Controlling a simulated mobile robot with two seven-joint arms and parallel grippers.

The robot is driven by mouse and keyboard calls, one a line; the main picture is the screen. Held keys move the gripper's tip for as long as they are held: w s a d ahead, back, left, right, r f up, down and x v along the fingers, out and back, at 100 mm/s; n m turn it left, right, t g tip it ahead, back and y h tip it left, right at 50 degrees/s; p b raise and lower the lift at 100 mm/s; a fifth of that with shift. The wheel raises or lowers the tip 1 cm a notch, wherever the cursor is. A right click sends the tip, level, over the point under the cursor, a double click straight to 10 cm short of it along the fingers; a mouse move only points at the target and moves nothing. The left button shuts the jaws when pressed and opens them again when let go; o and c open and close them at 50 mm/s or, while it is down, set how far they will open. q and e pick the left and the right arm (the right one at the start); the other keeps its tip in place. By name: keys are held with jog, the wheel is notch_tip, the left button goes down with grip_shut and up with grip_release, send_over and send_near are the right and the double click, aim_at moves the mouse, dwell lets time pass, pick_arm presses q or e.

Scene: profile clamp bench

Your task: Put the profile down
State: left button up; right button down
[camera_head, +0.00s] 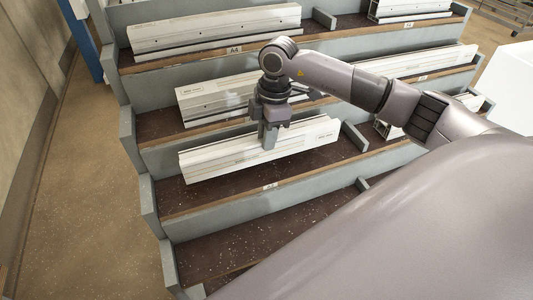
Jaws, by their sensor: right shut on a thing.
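A long white profile (215,155) shows in the head view, above or on the brown surface of a stepped rack tier (285,171). My right gripper (269,138) points down and is shut on this profile near its middle. The profile lies slightly slanted, its right end higher in the picture. I cannot tell for sure whether its underside touches the tier. The gripper hides a small part of the profile. My left gripper is not in the view.
More white profiles lie on the tiers behind, one at the upper left (215,30) and one just behind (212,100). Grey dividers (355,137) separate the bays. The lowest tier (260,240) looks empty. A white block (510,88) stands at the right.

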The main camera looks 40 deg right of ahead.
aim_at(267, 154)
jog(key=shift+w+f, duration=0.1)
jog(key=shift+f, duration=3.05)
jog(key=shift+f, duration=0.15)
jog(key=c, duration=1)
grip_release()
